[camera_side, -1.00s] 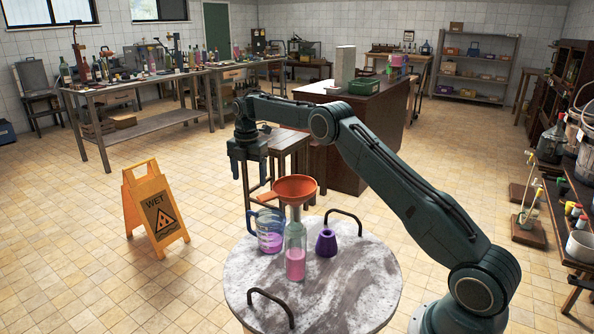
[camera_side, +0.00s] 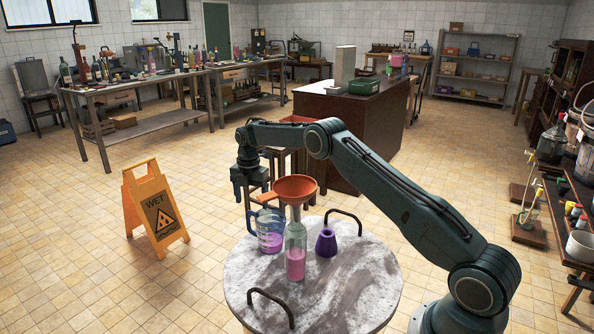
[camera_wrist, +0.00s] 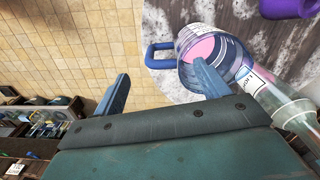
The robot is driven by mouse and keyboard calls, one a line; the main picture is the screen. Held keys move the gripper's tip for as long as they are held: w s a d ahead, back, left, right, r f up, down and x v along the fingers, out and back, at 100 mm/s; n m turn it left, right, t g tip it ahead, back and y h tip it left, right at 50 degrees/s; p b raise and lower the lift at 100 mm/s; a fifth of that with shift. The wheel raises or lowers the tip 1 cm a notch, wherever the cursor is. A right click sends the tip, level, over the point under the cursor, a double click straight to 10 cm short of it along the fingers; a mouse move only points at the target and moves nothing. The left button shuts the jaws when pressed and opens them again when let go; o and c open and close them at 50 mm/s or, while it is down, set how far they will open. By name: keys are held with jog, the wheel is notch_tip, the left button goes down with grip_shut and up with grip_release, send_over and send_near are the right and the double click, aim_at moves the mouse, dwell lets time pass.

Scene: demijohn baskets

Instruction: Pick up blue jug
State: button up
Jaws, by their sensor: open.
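The blue jug (camera_side: 270,236) is a clear measuring jug with a blue rim and handle, holding pink liquid. It stands upright on the round marble table (camera_side: 345,290). In the wrist view the jug (camera_wrist: 202,42) is seen from above, its handle (camera_wrist: 157,56) pointing left. My gripper (camera_side: 251,197) points down and is open and empty, above and behind the jug in the side view. In the wrist view, one finger of my gripper (camera_wrist: 163,86) overlaps the jug's body and the other is over the floor. I cannot tell whether anything touches.
A bottle (camera_side: 296,262) with pink liquid and an orange funnel (camera_side: 295,186) stands close right of the jug. The table has two dark raised handles (camera_side: 271,303). A yellow wet-floor sign (camera_side: 157,208) is on the floor at left.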

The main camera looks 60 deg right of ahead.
jog(key=shift+s+f, duration=0.1)
jog(key=shift+f, duration=3.45)
jog(key=c, duration=1.6)
jog(key=shift+o, duration=0.2)
jog(key=shift+r, duration=0.4)
notch_tip(320, 180, up, 19)
jog(key=shift+r, duration=0.2)
jog(key=shift+a, duration=0.1)
